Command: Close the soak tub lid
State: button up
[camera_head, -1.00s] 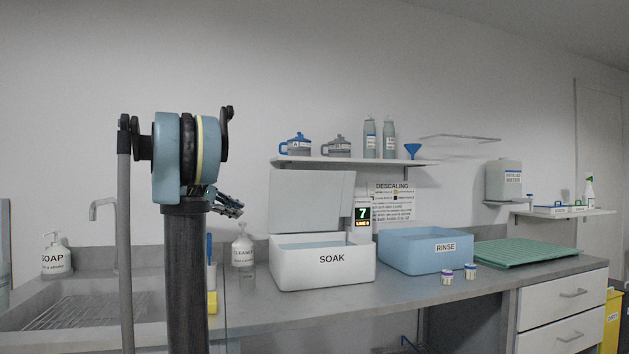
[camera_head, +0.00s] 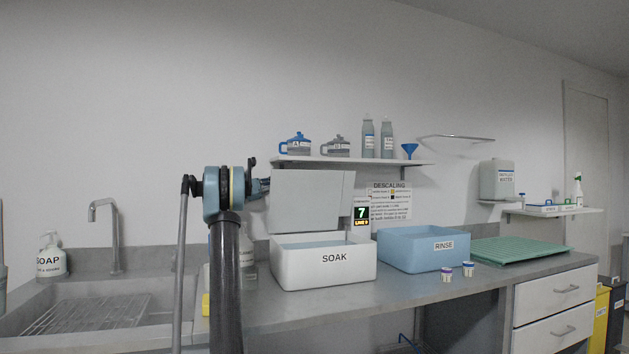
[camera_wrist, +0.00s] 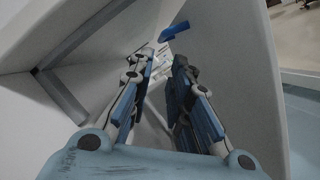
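The white soak tub (camera_head: 323,268), labelled SOAK, stands on the counter with bluish liquid inside. Its grey lid (camera_head: 312,203) stands up at the back, open and leaning slightly toward the wall. My gripper (camera_head: 263,187) is at the lid's left edge in the head view, mostly hidden by my arm. In the wrist view my gripper (camera_wrist: 166,58) has its two fingers apart with a gap between them, and nothing is clearly held. A grey panel that looks like the lid (camera_wrist: 245,75) runs close along the fingers' right side; contact cannot be told.
A wall shelf (camera_head: 350,160) with jugs and bottles hangs just above the lid. A display reading 7 (camera_head: 361,213) stands at the lid's right. The blue rinse tub (camera_head: 425,262), two small pots (camera_head: 458,272) and a green mat (camera_head: 515,250) are further right. A sink (camera_head: 90,310) is left.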

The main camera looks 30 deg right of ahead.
jog(key=x, duration=1.2)
jog(key=shift+s+r+g, duration=0.15)
jog(key=shift+s+g, duration=0.15)
jog(key=shift+g, duration=0.1)
jog(key=shift+d, duration=0.1)
grip_shut()
